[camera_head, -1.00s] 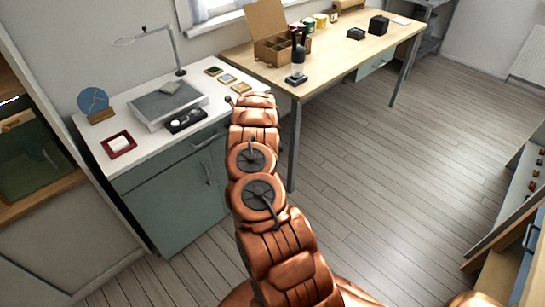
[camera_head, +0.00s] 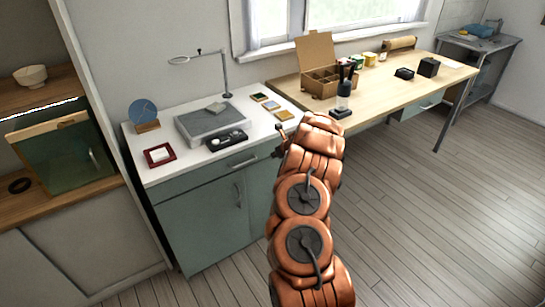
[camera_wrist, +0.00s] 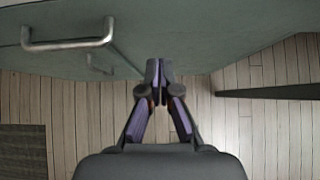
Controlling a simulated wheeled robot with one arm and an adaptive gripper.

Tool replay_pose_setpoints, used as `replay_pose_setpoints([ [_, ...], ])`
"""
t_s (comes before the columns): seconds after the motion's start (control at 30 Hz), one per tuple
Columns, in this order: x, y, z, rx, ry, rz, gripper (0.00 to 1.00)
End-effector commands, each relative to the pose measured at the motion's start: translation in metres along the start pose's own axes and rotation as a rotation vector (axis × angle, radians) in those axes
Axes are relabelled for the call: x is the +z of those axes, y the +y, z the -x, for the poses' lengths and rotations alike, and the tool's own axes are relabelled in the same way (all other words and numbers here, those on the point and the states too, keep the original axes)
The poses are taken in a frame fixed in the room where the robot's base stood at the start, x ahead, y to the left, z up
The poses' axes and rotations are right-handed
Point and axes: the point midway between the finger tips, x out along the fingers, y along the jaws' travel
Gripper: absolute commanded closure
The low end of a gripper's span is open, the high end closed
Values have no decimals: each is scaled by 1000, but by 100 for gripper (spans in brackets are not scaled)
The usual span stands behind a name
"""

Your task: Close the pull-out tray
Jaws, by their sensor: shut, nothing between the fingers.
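No pull-out tray stands clearly open in either view. The green cabinet (camera_head: 205,215) under the white top has a drawer front (camera_head: 230,164) with a bar handle. It looks about flush, but I cannot tell whether a small gap is there. A green front also shows in the wrist view, with a metal bar handle (camera_wrist: 67,45) at upper left and a smaller handle behind it. My gripper (camera_wrist: 159,68) is shut and empty, its fingertips close to this green front and right of the handle. Contact is unclear. In the head view my arm hides most of the gripper.
The white top holds a grey box (camera_head: 213,121), a black tray (camera_head: 227,140), a red dish (camera_head: 160,155) and a lamp (camera_head: 225,80). The floor (camera_head: 430,220) at right is clear.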

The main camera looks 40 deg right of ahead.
Motion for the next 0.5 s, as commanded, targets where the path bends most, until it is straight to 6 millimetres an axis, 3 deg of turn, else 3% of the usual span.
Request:
replay_pose_setpoints([
  [0.5,2,1,51,1,-3,1,100],
])
